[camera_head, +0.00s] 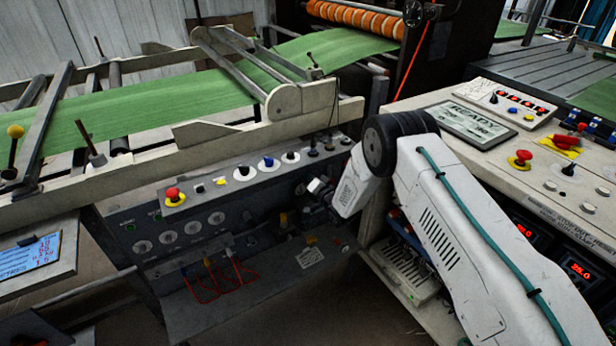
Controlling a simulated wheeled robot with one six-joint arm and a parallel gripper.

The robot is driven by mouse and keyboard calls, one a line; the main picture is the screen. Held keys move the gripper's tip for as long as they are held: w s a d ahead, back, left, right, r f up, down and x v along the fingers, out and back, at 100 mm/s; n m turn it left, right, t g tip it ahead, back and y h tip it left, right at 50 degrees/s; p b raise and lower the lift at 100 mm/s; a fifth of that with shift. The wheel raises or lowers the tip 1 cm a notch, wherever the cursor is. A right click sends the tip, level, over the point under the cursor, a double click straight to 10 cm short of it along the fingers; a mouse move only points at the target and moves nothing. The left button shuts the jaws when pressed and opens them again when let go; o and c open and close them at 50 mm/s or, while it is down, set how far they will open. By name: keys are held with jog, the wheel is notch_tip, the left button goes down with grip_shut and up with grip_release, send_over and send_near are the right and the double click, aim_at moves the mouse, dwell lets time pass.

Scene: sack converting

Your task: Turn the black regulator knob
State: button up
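My arm reaches in from the lower right, and my gripper (317,188) is at the front of the grey control panel (180,200). Its fingers are small and dark against the dark panel face, so whether they are open or shut, or touching anything, is unclear. Several black knobs stand along the panel's sloped top, including one on a white plate (243,171) and another on a white plate (291,157). Which black knob is the regulator cannot be told from this view. Dark fittings on the panel face around my gripper are partly hidden by my wrist.
A red emergency button (173,194) and a blue knob (267,162) share the sloped panel. Red hoses (208,287) hang below. A second console (500,150) with a screen stands at right, close to my arm. Green sheet (170,95) runs above.

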jog(key=shift+w+d, duration=0.1)
jog(key=shift+d, duration=0.05)
jog(key=o, duration=1)
jog(key=v, duration=0.7)
jog(key=shift+s+d, duration=0.2)
jog(key=shift+s, duration=0.15)
